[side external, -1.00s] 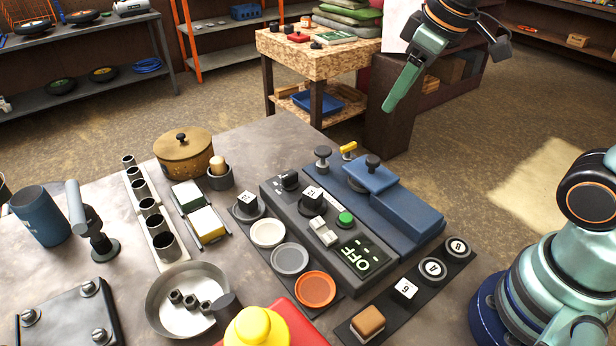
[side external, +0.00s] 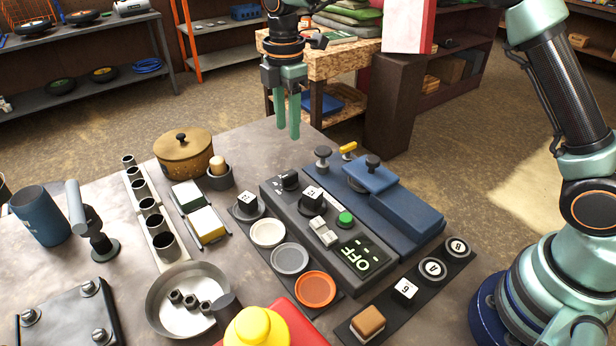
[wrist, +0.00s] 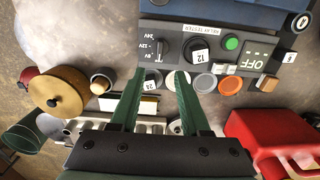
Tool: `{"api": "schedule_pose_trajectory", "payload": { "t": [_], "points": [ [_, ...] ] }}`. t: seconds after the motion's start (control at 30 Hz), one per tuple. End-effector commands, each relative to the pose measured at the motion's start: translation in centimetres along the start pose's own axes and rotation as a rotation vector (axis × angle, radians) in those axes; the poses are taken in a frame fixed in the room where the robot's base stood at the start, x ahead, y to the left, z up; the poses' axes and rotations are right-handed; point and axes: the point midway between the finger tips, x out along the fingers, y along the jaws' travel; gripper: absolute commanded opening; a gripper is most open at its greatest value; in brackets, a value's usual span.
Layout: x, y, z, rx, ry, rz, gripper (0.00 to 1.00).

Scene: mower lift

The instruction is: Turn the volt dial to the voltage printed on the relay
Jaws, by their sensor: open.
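The relay tester (side external: 300,222) is a dark grey box on the bench, and its display reads OFF. The black volt dial (side external: 290,180) sits at its far left end. In the wrist view the dial (wrist: 162,48) has 24V, 12V and 6V marks beside it; its pointer is too small to read surely. The relay (side external: 312,196) is a white-topped cube on the tester; its top reads 12 in the wrist view (wrist: 200,56). My gripper (side external: 288,134) is open and empty, raised above the bench's far edge, apart from the dial.
A green button (side external: 345,218) and white switches (side external: 325,231) are on the tester. Another numbered cube (side external: 246,202) stands left of it, and a cube marked 6 (side external: 405,289) lies on the front right strip. A lidded pot (side external: 183,155) and blue device (side external: 400,210) flank the tester.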

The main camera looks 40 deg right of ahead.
Motion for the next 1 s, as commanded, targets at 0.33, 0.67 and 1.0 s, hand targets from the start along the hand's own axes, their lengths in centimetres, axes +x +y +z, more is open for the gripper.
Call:
{"api": "schedule_pose_trajectory", "payload": {
  "t": [0.33, 0.67, 1.0],
  "points": [
    [4.5, -0.1, 0.0, -0.004, -0.002, -0.006, 0.46],
    [10.3, -0.1, 0.0, -0.003, -0.001, -0.004, 0.46],
    [12.1, 0.0, 0.0, -0.003, 0.0, 0.0, 0.46]
  ]
}}
